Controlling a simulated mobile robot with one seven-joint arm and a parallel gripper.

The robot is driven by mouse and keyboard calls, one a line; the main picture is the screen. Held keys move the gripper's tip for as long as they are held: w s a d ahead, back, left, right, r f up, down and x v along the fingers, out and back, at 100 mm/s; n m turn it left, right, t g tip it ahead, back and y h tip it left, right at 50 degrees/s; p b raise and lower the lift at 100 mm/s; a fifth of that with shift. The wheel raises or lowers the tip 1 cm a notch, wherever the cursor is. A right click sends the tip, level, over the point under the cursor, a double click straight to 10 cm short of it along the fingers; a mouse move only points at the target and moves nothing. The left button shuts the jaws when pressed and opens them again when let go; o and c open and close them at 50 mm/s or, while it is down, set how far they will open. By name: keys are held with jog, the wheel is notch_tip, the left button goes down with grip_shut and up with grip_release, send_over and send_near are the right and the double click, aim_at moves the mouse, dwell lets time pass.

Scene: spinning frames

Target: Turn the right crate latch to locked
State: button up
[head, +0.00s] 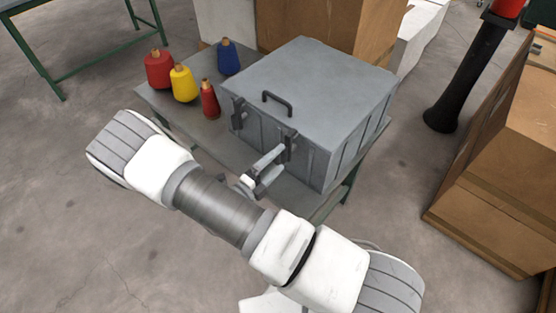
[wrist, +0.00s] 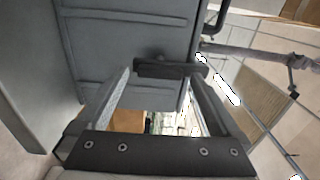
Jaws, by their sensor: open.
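The grey crate (head: 318,85) stands closed on a small table, with a dark handle (head: 278,103) on its lid. Its front has two dark latches: the left latch (head: 238,112) and the right latch (head: 290,146). My gripper (head: 275,158) is at the right latch, reaching in from the front. In the wrist view my gripper (wrist: 161,75) is open, its two fingers apart. The dark right latch (wrist: 165,68) spans the gap between the fingertips there, close to them. Whether either finger touches it I cannot tell. The fingers partly hide the latch in the head view.
Red, yellow and blue thread cones (head: 183,84) stand on the table (head: 150,98) left of the crate. Cardboard boxes (head: 505,165) are at the right, and another box (head: 330,30) is behind the crate. A black post (head: 460,85) stands at the back right.

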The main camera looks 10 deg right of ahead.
jog(key=b+v, duration=0.1)
jog(key=v, duration=1.5)
jog(key=shift+s+a, duration=0.25)
jog(key=shift+a, duration=0.05)
jog(key=shift+r, duration=0.1)
jog(key=s+d+r+n+g+y, duration=0.1)
jog(key=s+d+r+n+y, duration=0.2)
jog(key=r+n, duration=0.6)
jog(key=s+d+r+n+g+y, duration=0.2)
jog(key=d+r+n+y, duration=0.4)
jog(key=r+n, duration=0.4)
jog(key=s+d+r+n+g+y, duration=0.2)
jog(key=s+d+r+n+y, duration=0.2)
jog(key=r+n, duration=0.5)
jog(key=shift+d+r+n+y, duration=0.3)
jog(key=shift+d+r+y, duration=0.5)
jog(key=shift+d+r, duration=0.5)
